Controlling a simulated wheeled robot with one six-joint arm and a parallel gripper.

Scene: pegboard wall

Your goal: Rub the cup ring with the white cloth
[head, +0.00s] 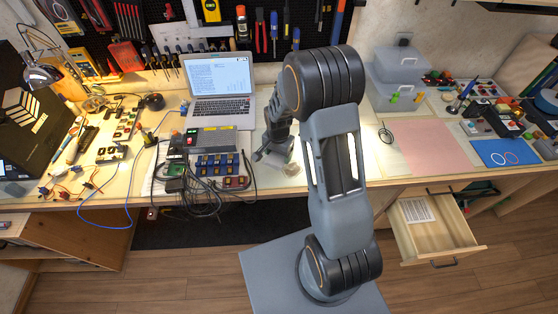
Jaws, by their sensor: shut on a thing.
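My gripper (266,153) is low over the workbench, just right of the laptop, with the arm reaching down to it. It is shut on a pale grey-white piece, the white cloth (281,156), which is small and partly hidden by the fingers. A small roundish pale mark (291,169) shows on the bench top right beside the cloth, near the front edge. It looks like the cup ring, but it is too small to tell clearly. I cannot tell whether the cloth overlaps it.
An open laptop (219,95) stands behind, left of the gripper. Blue-topped modules (217,165) and dark cables crowd the bench to the left. A pink mat (428,146) and a grey box (399,66) are at the right. An open drawer (432,228) juts out below.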

